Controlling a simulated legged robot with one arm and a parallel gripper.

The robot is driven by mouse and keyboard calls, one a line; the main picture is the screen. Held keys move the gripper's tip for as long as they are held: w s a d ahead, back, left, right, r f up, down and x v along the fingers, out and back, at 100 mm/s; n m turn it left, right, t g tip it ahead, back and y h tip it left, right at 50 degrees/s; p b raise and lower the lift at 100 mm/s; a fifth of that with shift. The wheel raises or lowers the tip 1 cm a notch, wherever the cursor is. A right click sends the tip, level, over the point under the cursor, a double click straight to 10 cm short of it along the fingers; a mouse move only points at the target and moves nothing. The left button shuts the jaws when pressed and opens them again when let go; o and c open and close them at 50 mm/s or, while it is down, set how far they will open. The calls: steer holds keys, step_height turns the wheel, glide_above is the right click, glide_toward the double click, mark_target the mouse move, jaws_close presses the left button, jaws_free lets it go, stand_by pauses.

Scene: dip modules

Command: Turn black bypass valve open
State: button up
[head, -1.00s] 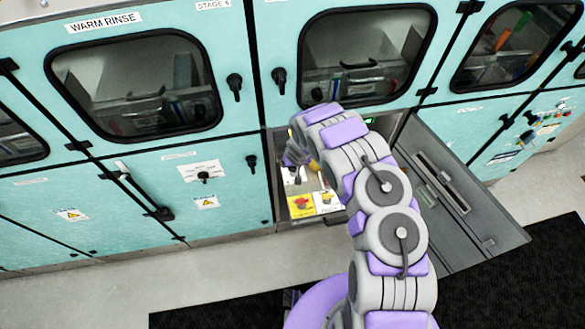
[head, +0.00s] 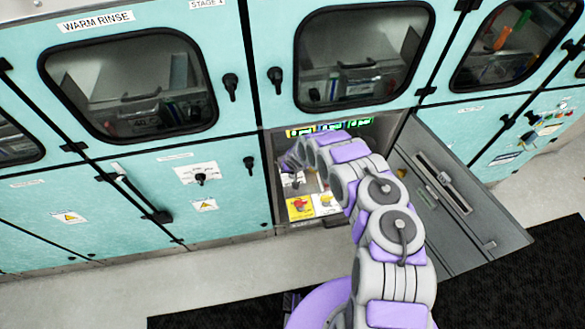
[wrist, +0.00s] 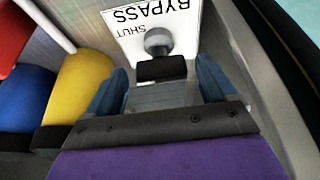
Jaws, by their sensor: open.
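The black bypass valve (wrist: 162,68) shows in the wrist view as a short black bar with a rounded grey stub (wrist: 158,42) beyond it. A white label (wrist: 140,22) reading BYPASS and SHUT, upside down in the picture, lies behind it. My gripper (wrist: 161,82) is open, with one blue finger on each side of the black bar. I cannot tell whether the fingers touch it. In the head view my gripper (head: 292,158) reaches into the left side of the open cabinet, where the valve cannot be made out.
Red (wrist: 12,38), blue (wrist: 24,98) and yellow (wrist: 80,86) rounded parts lie left of the gripper. A grey cabinet wall (wrist: 262,85) is close on the right. The cabinet door (head: 470,205) hangs open to the right. Lit readouts (head: 330,128) line the cabinet's top.

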steer(key=shift+c, duration=0.2)
steer(key=shift+a, duration=0.2)
steer(key=c, duration=0.5)
steer(key=shift+d, duration=0.1)
steer(key=c, duration=0.5)
